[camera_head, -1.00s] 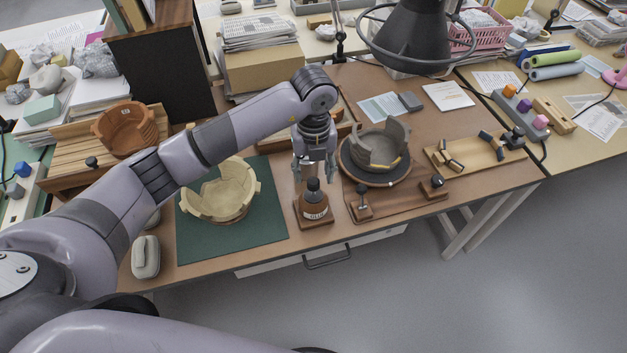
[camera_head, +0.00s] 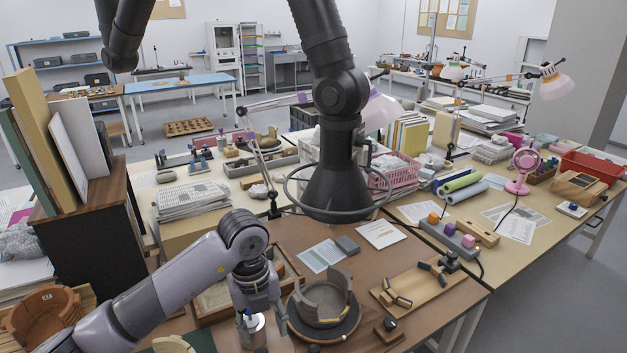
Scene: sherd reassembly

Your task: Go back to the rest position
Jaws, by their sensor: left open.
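My left arm comes in from the lower left, and its gripper (camera_head: 261,320) points down over the brown work table (camera_head: 300,236). Its fingers are apart. A pale metallic cup (camera_head: 254,332) shows between and behind the fingers; I see no grip on it. A grey, partly assembled pot (camera_head: 324,295) stands on a round turntable (camera_head: 345,328) just right of the gripper. An orange-brown pot (camera_head: 42,316) is at the lower left. My right gripper is not in view.
A large black hood (camera_head: 332,185) with a ring hangs above the table, right of my left arm. A dark cabinet (camera_head: 100,235) with upright folders stands at the left. A wooden tray (camera_head: 415,288) with small sherds lies right of the turntable. Open floor is at the right.

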